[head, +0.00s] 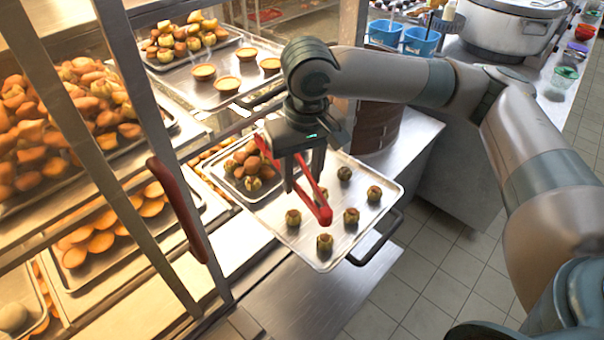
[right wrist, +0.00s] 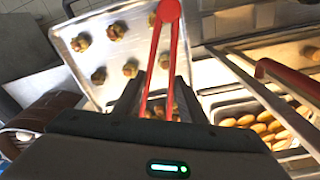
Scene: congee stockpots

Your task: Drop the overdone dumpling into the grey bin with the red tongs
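My right gripper (head: 304,178) is shut on the red tongs (head: 322,212) above a metal tray (head: 318,262). In the right wrist view the tongs (right wrist: 169,12) reach forward from between the fingers of my right gripper (right wrist: 157,92), their tips close together. Several small green-brown dumplings with reddish tops stand apart on the tray, such as a front one (head: 324,242) and a back one (head: 344,173). One dumpling (right wrist: 152,19) shows partly behind the tong tips; I cannot tell whether they touch it. I cannot tell which dumpling is overdone. No grey bin is visible. My left gripper is out of view.
A smaller tray of piled dumplings (head: 250,168) sits at the tray's back left. A glass-fronted cabinet with a red handle (head: 178,208) and loaded shelves stands at left. A large pot (head: 510,25) and blue containers (head: 420,41) are on the back counter. Tiled floor (head: 425,290) is clear.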

